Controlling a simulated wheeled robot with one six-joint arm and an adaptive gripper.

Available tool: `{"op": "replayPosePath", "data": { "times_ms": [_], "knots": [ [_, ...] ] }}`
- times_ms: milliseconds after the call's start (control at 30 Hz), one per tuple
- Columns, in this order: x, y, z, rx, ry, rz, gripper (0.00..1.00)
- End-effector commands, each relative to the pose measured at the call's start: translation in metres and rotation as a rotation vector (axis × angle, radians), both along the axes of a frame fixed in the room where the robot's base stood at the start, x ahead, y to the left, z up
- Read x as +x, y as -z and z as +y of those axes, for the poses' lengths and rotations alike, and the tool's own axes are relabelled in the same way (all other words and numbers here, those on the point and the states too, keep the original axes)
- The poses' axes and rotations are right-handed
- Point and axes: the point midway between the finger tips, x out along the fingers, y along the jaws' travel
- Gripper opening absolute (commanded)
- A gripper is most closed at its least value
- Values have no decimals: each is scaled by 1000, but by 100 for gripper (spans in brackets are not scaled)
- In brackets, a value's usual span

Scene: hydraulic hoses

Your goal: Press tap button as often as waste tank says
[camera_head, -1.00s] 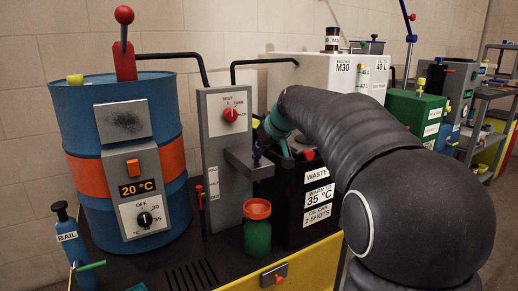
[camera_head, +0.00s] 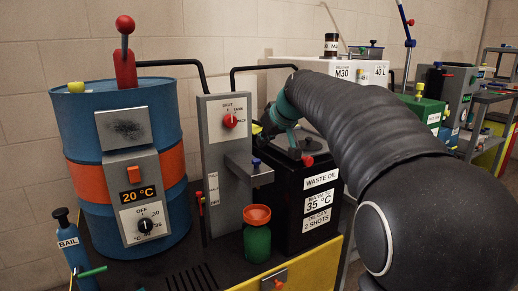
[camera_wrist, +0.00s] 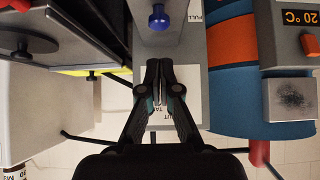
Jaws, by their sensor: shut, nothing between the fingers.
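The grey tap panel (camera_head: 226,165) has a red selector knob (camera_head: 230,121) and a tap arm (camera_head: 248,172) with a blue button (camera_head: 256,163) on top. The button also shows at the top of the wrist view (camera_wrist: 158,17). The black waste tank (camera_head: 290,205) is labelled "WASTE OIL", "35 °C" and "OIL CAN 2 SHOTS". A green oil can (camera_head: 257,243) with an orange-red funnel top stands below the tap. My gripper (camera_head: 261,136) is shut and empty, above the button and apart from it; its fingertips (camera_wrist: 161,66) point toward the panel in the wrist view.
A blue drum (camera_head: 130,190) with an orange band, a 20 °C display and a dial stands left. A blue "BAIL" bottle (camera_head: 70,243) is at the lower left. A white M30 tank (camera_head: 345,70) and a green box (camera_head: 425,112) stand behind my arm.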

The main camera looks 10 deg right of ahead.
Motion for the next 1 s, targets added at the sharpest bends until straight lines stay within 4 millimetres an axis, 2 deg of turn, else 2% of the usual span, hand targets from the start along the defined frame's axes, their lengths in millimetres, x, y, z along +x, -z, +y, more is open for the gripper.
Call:
{"op": "replayPosePath", "data": {
  "times_ms": [200,400,1000],
  "knots": [
    [-28,-29,-9,0,1,-2,0],
    [-42,-44,-13,1,-1,-2,0],
    [-46,-48,-14,1,-1,-1,0]
  ]
}}
